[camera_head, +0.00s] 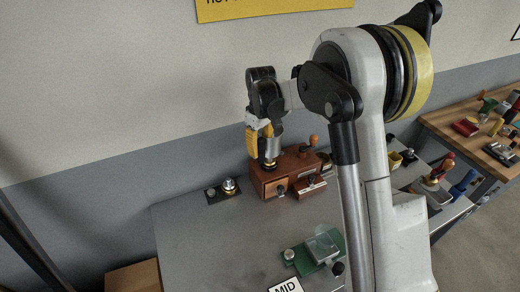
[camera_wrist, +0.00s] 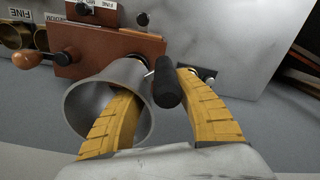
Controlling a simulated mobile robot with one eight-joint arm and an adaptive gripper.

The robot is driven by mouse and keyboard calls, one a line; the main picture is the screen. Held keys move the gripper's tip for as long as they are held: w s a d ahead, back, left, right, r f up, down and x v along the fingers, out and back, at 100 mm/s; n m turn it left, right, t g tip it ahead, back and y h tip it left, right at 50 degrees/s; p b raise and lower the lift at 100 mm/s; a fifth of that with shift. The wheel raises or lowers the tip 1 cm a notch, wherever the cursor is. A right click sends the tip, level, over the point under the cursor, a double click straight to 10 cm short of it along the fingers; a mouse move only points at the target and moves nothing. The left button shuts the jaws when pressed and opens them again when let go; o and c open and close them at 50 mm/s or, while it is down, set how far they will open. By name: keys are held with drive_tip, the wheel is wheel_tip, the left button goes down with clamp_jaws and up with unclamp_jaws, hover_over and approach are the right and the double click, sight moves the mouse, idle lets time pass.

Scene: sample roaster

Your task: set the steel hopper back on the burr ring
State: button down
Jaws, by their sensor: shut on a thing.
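The steel hopper (camera_head: 272,149) is a grey open cylinder above the brown wooden grinder (camera_head: 275,184). In the wrist view the hopper (camera_wrist: 76,108) shows its open mouth towards me, with a black handle (camera_wrist: 166,84) at its side. My gripper (camera_head: 262,142) has yellow fingers and is shut on the hopper; in the wrist view (camera_wrist: 157,84) one finger is inside the mouth and the other is outside beside the handle. A brass-coloured ring (camera_head: 270,163) shows just under the hopper on the grinder's top. I cannot tell whether they touch. The ring is hidden in the wrist view.
A crank with an orange knob (camera_head: 314,139) rises beside the hopper. A dark plate with small knobs (camera_head: 222,190) lies left of the grinder. A green tray with a clear cover (camera_head: 321,248) is nearer on the grey table (camera_head: 200,240). The table's left and middle are clear.

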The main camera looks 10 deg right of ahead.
drive_tip(key=shift+f+b, duration=2.1)
drive_tip(key=shift+f, duration=0.8)
drive_tip(key=shift+f+b, duration=1.05)
drive_tip(key=shift+f, duration=0.05)
drive_tip(key=c, duration=1)
unclamp_jaws()
wheel_tip(320, 180, up, 12)
drive_tip(key=shift+s, duration=0.1)
